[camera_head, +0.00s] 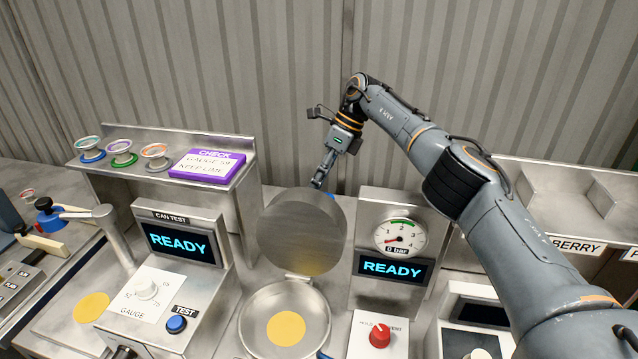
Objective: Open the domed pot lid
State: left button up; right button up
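The round metal lid (302,232) stands raised, nearly upright, at the back of the shallow round pot (247,336). A hinge joins them at the pot's rear rim. The pot is uncovered, and a yellow disc (286,328) shows on its floor. My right gripper (319,184) reaches down to the lid's top edge, beside a small blue part (331,196) there. Its fingers look close together, but whether they hold the lid's edge or the blue part cannot be made out. My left gripper is not in view.
Left of the pot stands the can test unit (183,243) with a READY screen. Right of it are a pressure gauge (400,233) reading near 0 and a red knob (380,335). A shelf behind holds several small ringed pieces and a purple card (207,165).

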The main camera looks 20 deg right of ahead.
notch_tip(320, 180, up, 9)
jog(key=shift+f, duration=0.2)
dwell(0.6)
